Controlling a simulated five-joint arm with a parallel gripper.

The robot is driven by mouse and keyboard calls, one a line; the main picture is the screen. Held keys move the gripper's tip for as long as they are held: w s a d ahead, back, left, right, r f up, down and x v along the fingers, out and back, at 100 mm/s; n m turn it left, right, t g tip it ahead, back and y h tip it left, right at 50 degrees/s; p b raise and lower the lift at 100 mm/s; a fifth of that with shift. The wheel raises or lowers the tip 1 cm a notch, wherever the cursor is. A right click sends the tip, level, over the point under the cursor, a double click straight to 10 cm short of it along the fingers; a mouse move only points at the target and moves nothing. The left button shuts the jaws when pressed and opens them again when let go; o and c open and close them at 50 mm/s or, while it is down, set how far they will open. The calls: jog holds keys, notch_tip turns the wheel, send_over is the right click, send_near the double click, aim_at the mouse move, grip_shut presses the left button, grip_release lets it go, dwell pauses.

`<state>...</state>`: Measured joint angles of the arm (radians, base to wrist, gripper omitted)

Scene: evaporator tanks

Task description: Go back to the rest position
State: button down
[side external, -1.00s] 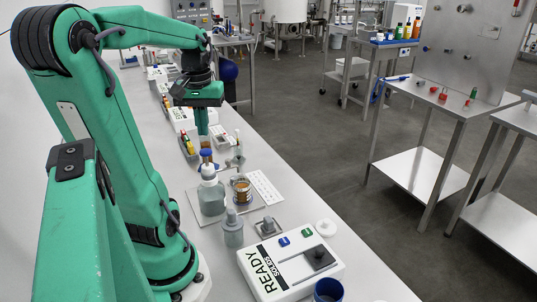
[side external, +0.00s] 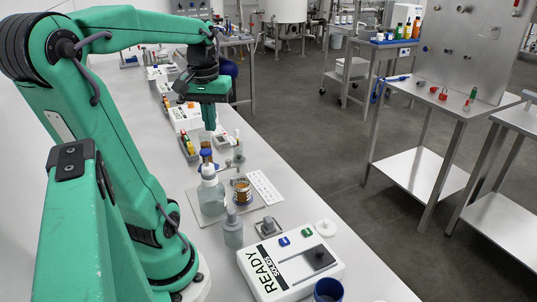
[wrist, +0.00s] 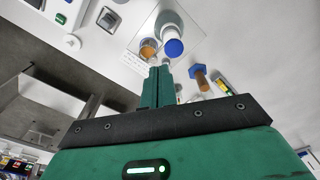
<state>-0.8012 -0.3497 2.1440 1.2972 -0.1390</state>
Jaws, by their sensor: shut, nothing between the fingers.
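My green gripper (side external: 209,118) hangs from the arm above the far part of the bench, fingers pointing down. In the wrist view its two fingers (wrist: 156,86) lie together, with nothing held between them.
A tray (side external: 252,204) holds a large clear bottle (side external: 211,195) and an amber jar (side external: 242,190). A grey dropper bottle (side external: 233,230) stands nearer. The white READY SOLIDS box (side external: 285,277) is in front, a blue cup (side external: 328,291) at its edge. Steel carts stand across the floor.

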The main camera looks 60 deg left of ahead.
jog(key=w+d+f+m+t, duration=0.1)
jog(key=w+d+m+t, duration=0.1)
jog(key=d+m, duration=0.3)
jog(key=w+d+f+m+t, duration=0.1)
jog(key=d+m, duration=0.4)
jog(key=d, duration=0.8)
jog(key=shift+w+d+f+m+t, duration=0.15)
jog(key=shift+w+d+m+t, duration=0.25)
jog(key=shift+w+t, duration=0.5)
